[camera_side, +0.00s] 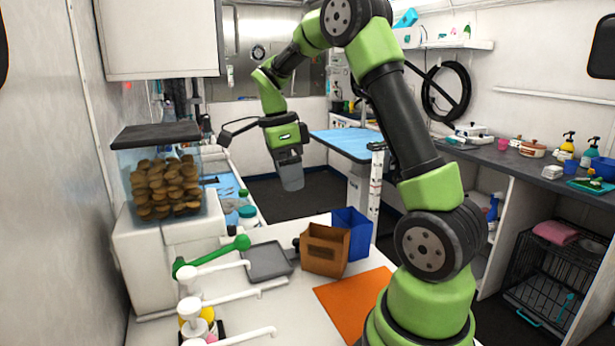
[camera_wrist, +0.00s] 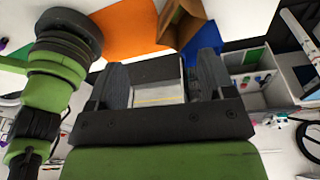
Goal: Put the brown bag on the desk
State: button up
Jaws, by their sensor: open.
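The brown bag (camera_side: 325,250) stands upright, open at the top, on the white worktop (camera_side: 245,325) in the side view. It also shows in the wrist view (camera_wrist: 190,27), beyond the fingers near the top edge. My gripper (camera_side: 290,178) hangs in the air above and behind the bag, clear of it. In the wrist view its two fingers (camera_wrist: 163,78) are spread apart with nothing between them. A dark-topped counter (camera_side: 520,165) runs along the right wall; I cannot tell which surface is the desk.
A blue bin (camera_side: 354,230) stands right behind the bag. An orange mat (camera_side: 350,305) lies in front. A grey tray (camera_side: 268,260), green scoop (camera_side: 215,255) and pump bottles (camera_side: 190,315) are to the left. A treat container (camera_side: 162,180) and blue grooming table (camera_side: 350,143) stand farther back.

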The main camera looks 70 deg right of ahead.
jog(key=s+a+r+n+t+y, duration=0.1)
jog(key=s+a+r+n+t, duration=0.1)
jog(key=a+n, duration=0.4)
jog(key=s+a+r+n+t+y, duration=0.1)
jog(key=s+a+r+n+t, duration=0.2)
jog(key=a+n, duration=0.4)
jog(key=s+a+r+n+t, duration=0.3)
jog(key=s+a+n, duration=0.3)
jog(key=n, duration=0.5)
jog(key=shift+s+a+n+t+y, duration=0.3)
jog(key=shift+s+t+y, duration=0.1)
jog(key=shift+t, duration=0.1)
jog(key=shift+d, duration=0.1)
